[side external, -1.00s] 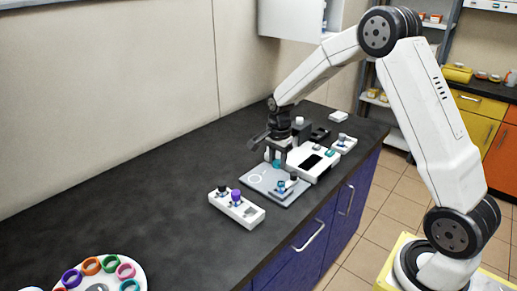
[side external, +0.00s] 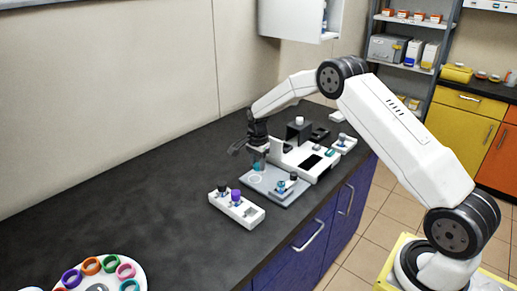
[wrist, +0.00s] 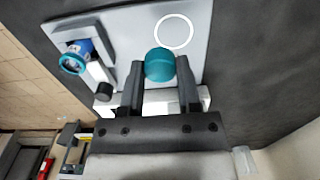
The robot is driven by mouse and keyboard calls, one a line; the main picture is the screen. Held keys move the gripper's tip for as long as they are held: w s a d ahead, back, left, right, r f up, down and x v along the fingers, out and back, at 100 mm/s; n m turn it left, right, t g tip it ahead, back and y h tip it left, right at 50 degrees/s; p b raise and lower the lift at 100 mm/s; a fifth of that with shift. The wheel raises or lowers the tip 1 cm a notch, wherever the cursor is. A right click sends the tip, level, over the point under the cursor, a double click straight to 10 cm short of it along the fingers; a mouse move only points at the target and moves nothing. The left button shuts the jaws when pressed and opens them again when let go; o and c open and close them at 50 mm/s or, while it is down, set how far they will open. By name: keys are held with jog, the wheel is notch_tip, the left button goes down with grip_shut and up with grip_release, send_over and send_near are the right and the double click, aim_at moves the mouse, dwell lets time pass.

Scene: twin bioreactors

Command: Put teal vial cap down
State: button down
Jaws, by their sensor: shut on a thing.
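My gripper (side external: 258,163) is shut on the teal vial cap (wrist: 159,65), which sits between the two fingertips. In the side view the cap (side external: 258,168) is low over the far left part of the grey pad (side external: 272,194). A white ring outline (wrist: 174,15) is printed on the pad; the cap appears just beside it in the wrist view. I cannot tell if the cap touches the pad. An open vial with a teal rim and blue body (wrist: 72,64) stands in a holder on the pad, apart from my gripper.
A white block with a purple-capped vial (side external: 236,197) stands in front of the pad. A white device with a dark screen (side external: 312,161) stands behind it. A round tray of coloured rings (side external: 129,270) is at the front left. The left counter is mostly clear.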

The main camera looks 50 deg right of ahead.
aim_at(255, 179)
jog(key=shift+w+d+f, duration=0.15)
jog(key=shift+w+f, duration=0.45)
jog(key=shift+f, duration=0.1)
jog(key=shift+w+f, duration=0.3)
jog(key=shift+f, duration=1.55)
jog(key=shift+f, duration=0.1)
jog(key=shift+c, duration=1.6)
grip_release()
